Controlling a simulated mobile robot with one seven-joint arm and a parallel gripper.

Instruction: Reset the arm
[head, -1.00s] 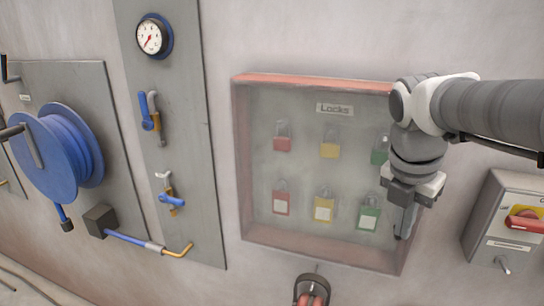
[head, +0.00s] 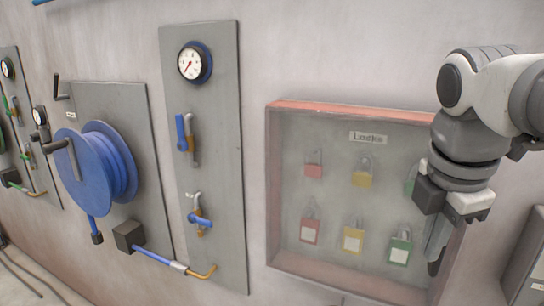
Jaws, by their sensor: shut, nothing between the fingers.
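My gripper (head: 436,258) hangs at the right of the head view, pointing down, shut and empty. It is in front of the right side of the locks box (head: 285,262), a shallow wall case with a red frame and a "Locks" label. My gripper and wrist hide part of the box's right edge and part of the upper green padlock (head: 409,187). I cannot tell how far my gripper is from the box.
Several red, yellow and green padlocks hang in the box. To the left is a grey panel (head: 226,150) with a gauge (head: 195,62) and blue-handled valves, then a blue hose reel (head: 95,165). A grey box (head: 525,268) is partly cut off at the right edge.

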